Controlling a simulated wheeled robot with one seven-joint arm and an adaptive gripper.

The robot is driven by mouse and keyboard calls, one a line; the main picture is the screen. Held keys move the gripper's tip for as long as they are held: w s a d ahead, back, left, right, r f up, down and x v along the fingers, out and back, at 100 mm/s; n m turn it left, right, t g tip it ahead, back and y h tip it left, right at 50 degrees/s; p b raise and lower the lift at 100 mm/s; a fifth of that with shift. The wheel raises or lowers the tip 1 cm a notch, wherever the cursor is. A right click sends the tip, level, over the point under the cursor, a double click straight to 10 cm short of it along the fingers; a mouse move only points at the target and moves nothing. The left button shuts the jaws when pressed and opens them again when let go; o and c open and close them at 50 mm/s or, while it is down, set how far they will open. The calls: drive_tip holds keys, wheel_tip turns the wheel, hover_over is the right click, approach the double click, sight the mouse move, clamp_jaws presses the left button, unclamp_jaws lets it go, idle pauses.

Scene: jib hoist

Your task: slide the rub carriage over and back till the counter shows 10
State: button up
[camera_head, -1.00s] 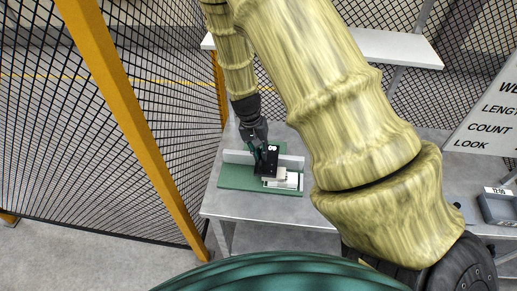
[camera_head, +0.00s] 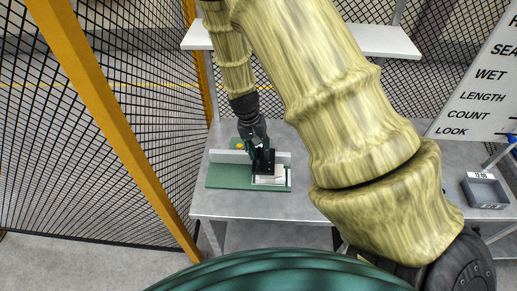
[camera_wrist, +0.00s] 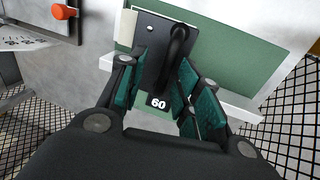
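The rub carriage (camera_head: 264,166) is a black block with an upright black handle (camera_wrist: 178,45). It sits on the green base (camera_head: 228,176), over a white strip (camera_head: 272,181) near the base's right end. My gripper (camera_wrist: 162,75) comes down from above, its green-padded fingers on either side of the handle. In the head view my gripper (camera_head: 259,150) also hides part of the carriage.
The base lies on a grey table (camera_head: 305,205). A yellow post (camera_head: 115,130) and mesh fence stand left. A white shelf (camera_head: 385,42) is behind. An orange knob (camera_wrist: 62,12) shows in the wrist view.

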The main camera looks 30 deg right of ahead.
drive_tip(key=shift+w, duration=0.15)
drive_tip(key=shift+a+r, duration=0.1)
drive_tip(key=shift+r, duration=0.15)
wheel_tip(320, 180, up, 11)
drive_tip(key=w+a, duration=0.1)
drive_tip(key=shift+a, duration=0.35)
drive_tip(key=shift+w+r, duration=0.1)
